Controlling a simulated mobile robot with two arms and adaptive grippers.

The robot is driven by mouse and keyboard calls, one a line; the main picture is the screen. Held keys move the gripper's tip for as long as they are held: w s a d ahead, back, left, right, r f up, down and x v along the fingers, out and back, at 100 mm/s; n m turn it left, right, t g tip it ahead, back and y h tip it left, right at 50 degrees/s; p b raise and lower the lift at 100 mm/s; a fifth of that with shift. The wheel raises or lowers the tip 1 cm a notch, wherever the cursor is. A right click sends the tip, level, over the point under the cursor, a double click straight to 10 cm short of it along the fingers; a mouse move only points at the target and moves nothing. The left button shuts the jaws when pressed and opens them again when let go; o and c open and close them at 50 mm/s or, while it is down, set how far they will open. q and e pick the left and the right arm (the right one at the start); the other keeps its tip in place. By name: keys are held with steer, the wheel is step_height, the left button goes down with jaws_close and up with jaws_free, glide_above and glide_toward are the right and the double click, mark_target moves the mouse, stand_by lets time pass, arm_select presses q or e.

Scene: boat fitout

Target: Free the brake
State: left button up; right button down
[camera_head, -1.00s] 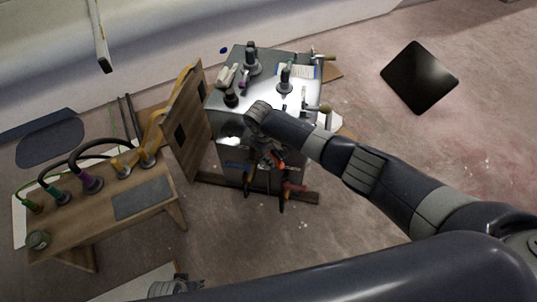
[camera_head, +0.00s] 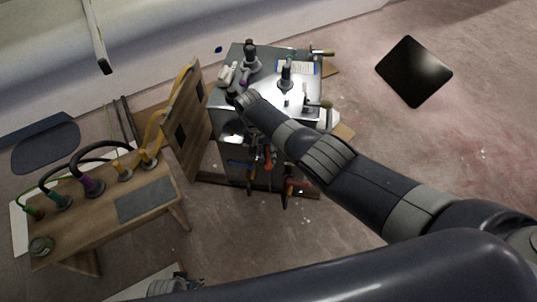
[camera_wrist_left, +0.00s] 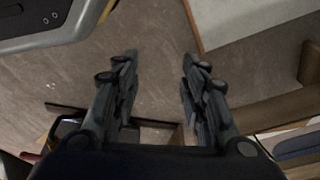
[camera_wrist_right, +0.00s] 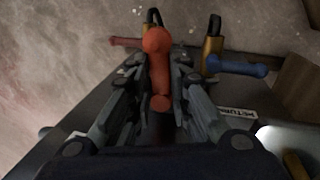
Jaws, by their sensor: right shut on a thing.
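The orange-red handle (camera_wrist_right: 158,75) stands between the fingers of my right gripper (camera_wrist_right: 161,62) in the right wrist view. The fingers are closed on it. In the head view a red handle (camera_head: 267,155) shows on the front of the metal console (camera_head: 228,100), below my right wrist; the right fingertips are hard to make out there. I cannot tell which part is the brake. My left gripper (camera_wrist_left: 160,75) is open and empty above the floor; part of it shows at the bottom of the head view (camera_head: 178,284).
Beside the held handle are a blue handle (camera_wrist_right: 237,67) and a red handle (camera_wrist_right: 126,42). A wooden bench (camera_head: 115,210) with hoses stands left. An upright wooden board (camera_head: 185,130) adjoins the console. A black panel (camera_head: 413,72) is at the right. Open floor lies right of the console.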

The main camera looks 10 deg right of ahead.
steer(key=shift+w+a+m, duration=0.1)
steer(key=shift+a+m, duration=0.1)
steer(key=shift+m, duration=0.5)
steer(key=c, duration=1.5)
jaws_free()
steer(key=shift+r, duration=0.15)
steer(key=r, duration=0.3)
steer(key=a+r, duration=0.1)
steer(key=r, duration=0.3)
steer(key=w+a+r, duration=0.1)
steer(key=r, duration=0.3)
steer(key=shift+a+r, duration=0.1)
steer(key=shift+r, duration=0.15)
steer(key=shift+f, duration=0.1)
